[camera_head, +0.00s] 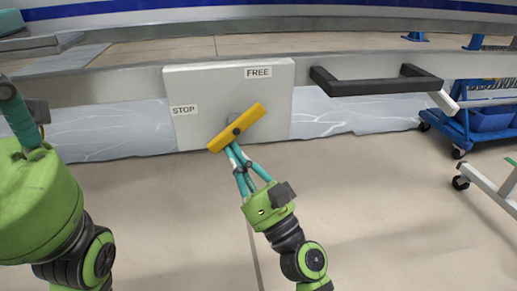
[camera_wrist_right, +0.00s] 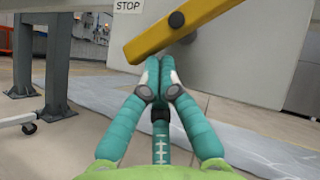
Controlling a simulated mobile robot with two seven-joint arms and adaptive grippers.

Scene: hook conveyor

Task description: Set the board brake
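The brake handle (camera_head: 250,118) is a yellow bar on a grey pivot, on a pale board (camera_head: 197,88) labelled STOP (camera_head: 184,110) at left and FREE (camera_head: 258,72) at top. The bar is tilted, with its upper end to the right. My right gripper (camera_head: 232,147) is below the lower left half of the bar. In the right wrist view its teal fingertips (camera_wrist_right: 160,66) are together with nothing between them, close to the bar's lower edge (camera_wrist_right: 160,42); I cannot tell if they touch. My left gripper (camera_head: 16,112) shows only partly at the left edge.
A black bar handle (camera_head: 375,86) sticks out right of the board. A conveyor rail runs behind it. A blue cart (camera_head: 480,120) and a grey wheeled frame (camera_head: 490,185) stand at the right. The floor in front of the board is clear.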

